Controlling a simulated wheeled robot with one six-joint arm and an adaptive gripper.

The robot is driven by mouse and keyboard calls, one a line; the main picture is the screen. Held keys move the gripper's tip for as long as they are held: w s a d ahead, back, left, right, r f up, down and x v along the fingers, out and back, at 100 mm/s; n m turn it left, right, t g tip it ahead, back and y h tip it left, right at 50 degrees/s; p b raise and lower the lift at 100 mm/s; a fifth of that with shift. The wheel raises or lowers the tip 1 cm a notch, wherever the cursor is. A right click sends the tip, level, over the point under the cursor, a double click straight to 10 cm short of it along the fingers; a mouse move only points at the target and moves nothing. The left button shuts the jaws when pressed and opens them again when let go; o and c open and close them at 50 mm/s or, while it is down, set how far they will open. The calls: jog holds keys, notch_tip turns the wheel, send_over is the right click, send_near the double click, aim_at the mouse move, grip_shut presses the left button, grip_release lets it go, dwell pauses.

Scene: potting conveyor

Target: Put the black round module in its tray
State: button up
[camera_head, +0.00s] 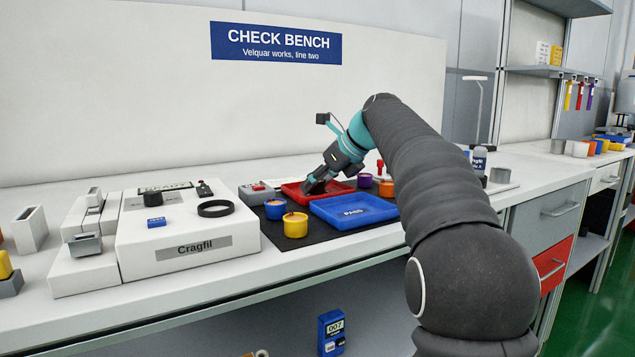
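My gripper (315,184) reaches down into the red tray (292,195) at the back of the dark mat. Its dark fingertips are small here, and I cannot tell if they are open or shut, or if a black module is between them. The blue tray (352,211), marked PASS, lies in front and to the right of the red one; its visible floor is empty. A small black cylinder (153,199) stands on the white Cragfil unit at left; I cannot tell whether it is a module.
Round modules stand around the trays: blue (275,208), yellow (295,225), purple (364,180) and orange (386,188). A grey box (256,194) sits left of the red tray. A black ring (215,208) lies on the Cragfil unit (190,243). The bench's front strip is clear.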

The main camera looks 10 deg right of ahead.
dwell(0.3)
jog(key=shift+d+r, duration=0.1)
jog(key=shift+r, duration=0.2)
jog(key=p+v, duration=0.2)
jog(key=v, duration=0.9)
jog(key=shift+s+r+p, duration=0.2)
jog(key=shift+s+p, duration=0.1)
jog(key=shift+p, duration=0.05)
